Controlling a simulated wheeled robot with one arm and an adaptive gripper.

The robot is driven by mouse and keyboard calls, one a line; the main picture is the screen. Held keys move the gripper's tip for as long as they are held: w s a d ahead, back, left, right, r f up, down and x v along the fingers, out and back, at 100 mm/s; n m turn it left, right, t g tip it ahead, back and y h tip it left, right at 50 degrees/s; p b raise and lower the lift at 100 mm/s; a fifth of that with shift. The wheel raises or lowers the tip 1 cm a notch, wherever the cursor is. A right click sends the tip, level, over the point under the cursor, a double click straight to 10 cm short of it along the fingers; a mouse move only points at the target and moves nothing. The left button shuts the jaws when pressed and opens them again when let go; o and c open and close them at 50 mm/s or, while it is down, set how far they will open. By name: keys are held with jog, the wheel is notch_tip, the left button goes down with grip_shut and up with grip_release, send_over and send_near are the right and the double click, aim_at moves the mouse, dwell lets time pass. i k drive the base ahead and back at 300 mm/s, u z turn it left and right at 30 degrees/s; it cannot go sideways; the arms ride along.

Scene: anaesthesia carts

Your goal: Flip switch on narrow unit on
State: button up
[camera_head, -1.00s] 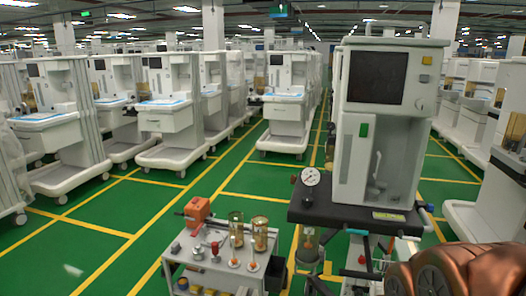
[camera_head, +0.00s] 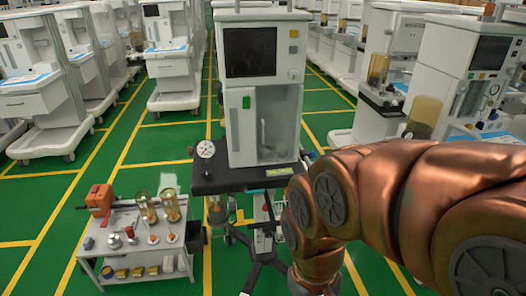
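The narrow unit (camera_head: 265,95) is a tall white cabinet with a dark screen (camera_head: 250,52). It stands upright on a black cart top (camera_head: 232,180), near the picture's centre. A small green piece (camera_head: 246,102) is on its front below the screen. A yellow square (camera_head: 294,33) and a grey square are to the right of the screen, with a round knob (camera_head: 292,73) lower down. I cannot tell which of these is the switch, or its position. My copper-coloured arm fills the lower right, in front of and right of the cart. I cannot make out my gripper.
A round gauge (camera_head: 206,149) stands at the cart top's left corner. A low grey trolley (camera_head: 125,272) at the lower left carries an orange box (camera_head: 100,199) and glass jars (camera_head: 171,205). Other white machines line both sides. Green floor is open at left.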

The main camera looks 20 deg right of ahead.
aim_at(245, 100)
jog(key=z, duration=2.5)
jog(key=i, duration=2)
jog(key=u, duration=3.15)
